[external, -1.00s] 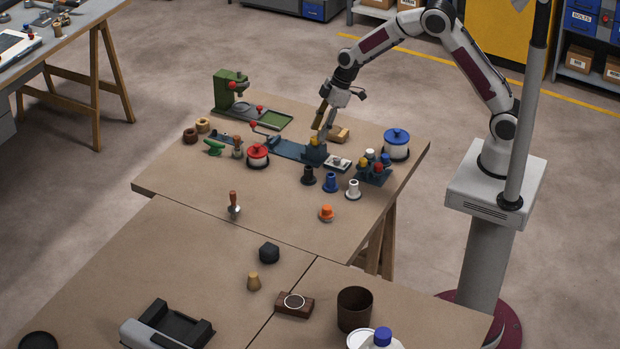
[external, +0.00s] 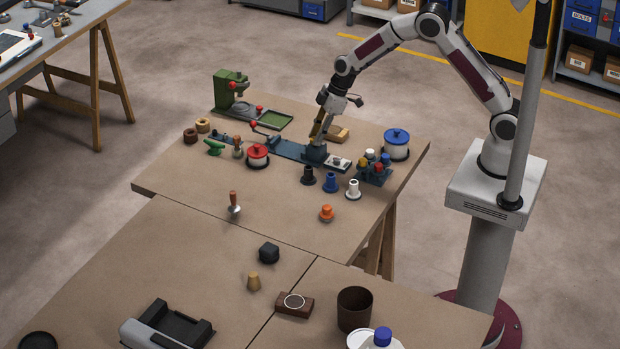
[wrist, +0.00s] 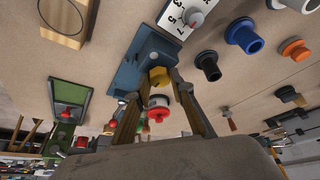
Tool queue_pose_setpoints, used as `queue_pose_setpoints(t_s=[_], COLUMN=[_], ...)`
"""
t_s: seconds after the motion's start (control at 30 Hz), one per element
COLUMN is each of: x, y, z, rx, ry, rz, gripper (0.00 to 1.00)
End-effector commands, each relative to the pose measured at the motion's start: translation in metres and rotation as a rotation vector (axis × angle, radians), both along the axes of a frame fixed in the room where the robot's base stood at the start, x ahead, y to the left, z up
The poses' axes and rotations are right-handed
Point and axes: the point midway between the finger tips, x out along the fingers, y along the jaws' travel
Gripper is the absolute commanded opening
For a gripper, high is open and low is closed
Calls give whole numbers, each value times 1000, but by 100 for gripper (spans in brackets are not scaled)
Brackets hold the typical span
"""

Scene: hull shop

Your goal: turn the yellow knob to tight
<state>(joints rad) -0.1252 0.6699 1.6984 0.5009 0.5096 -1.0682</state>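The yellow knob (wrist: 159,76) sits on the blue fixture (wrist: 146,50), which also shows in the external view (external: 290,149). My gripper (wrist: 160,84) is at the knob, with one finger on either side of it. The fingers look open around the knob; a narrow gap seems to show at the left finger, and contact on the right is unclear. In the external view my gripper (external: 317,138) points down at the right end of the fixture and mostly hides the knob. I cannot read any tight mark.
A white numbered dial plate (wrist: 184,18) lies close beside the fixture. Black (external: 308,176), blue (external: 330,182) and white (external: 353,189) flanged pieces stand in front. The table front has free room.

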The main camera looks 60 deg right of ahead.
Motion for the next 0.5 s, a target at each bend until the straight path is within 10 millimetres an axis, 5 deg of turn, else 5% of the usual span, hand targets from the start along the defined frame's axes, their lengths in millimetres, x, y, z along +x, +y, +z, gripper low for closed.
queue_pose_setpoints(t_s=[0.5], x=[-1], y=[1], z=[0], rx=[-1], ry=[2], rz=[-60], gripper=[1])
